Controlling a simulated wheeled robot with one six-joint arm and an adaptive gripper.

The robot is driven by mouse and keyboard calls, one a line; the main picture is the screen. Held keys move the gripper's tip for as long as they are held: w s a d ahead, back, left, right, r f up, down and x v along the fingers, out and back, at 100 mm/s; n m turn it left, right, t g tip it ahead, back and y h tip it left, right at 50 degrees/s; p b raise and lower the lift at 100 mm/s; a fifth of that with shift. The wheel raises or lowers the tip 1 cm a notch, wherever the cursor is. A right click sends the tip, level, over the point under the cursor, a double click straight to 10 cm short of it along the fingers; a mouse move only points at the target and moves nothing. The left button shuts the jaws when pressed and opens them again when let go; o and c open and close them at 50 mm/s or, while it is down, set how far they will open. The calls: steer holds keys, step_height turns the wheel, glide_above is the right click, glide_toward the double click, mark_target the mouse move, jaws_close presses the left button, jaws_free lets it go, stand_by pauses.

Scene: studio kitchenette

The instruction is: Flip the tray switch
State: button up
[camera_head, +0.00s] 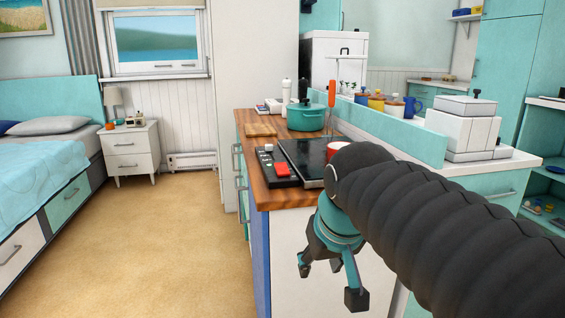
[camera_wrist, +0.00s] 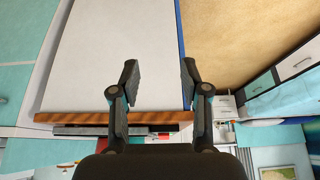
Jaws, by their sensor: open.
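A black tray (camera_head: 264,178) lies on the wooden counter (camera_head: 290,197) near its left front edge, beside the dark cooktop. A red switch-like piece (camera_head: 283,170) sits on it, with small pale pieces behind; its exact position or state is too small to tell. My gripper (camera_head: 330,283) hangs below counter height in front of the white end panel, apart from the tray. It is open and empty. In the wrist view my gripper (camera_wrist: 159,68) shows two spread fingers before the white panel (camera_wrist: 95,60), with the wooden counter edge (camera_wrist: 75,117) beyond and a dark strip past it.
A dark cooktop (camera_head: 312,153) lies right of the tray, with a teal pot (camera_head: 305,117) behind and a red mug (camera_head: 336,149) near my arm. A wooden board (camera_head: 261,130) lies at the back. The floor (camera_head: 185,240) left of the counter is clear.

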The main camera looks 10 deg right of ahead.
steer(key=w+r+p, duration=0.1)
steer(key=w+r, duration=1.1)
steer(key=w, duration=0.1)
steer(key=g+p, duration=0.1)
glide_toward(283, 172)
steer(key=b+x, duration=0.2)
steer(key=x, duration=0.6)
steer(key=shift+d, duration=0.1)
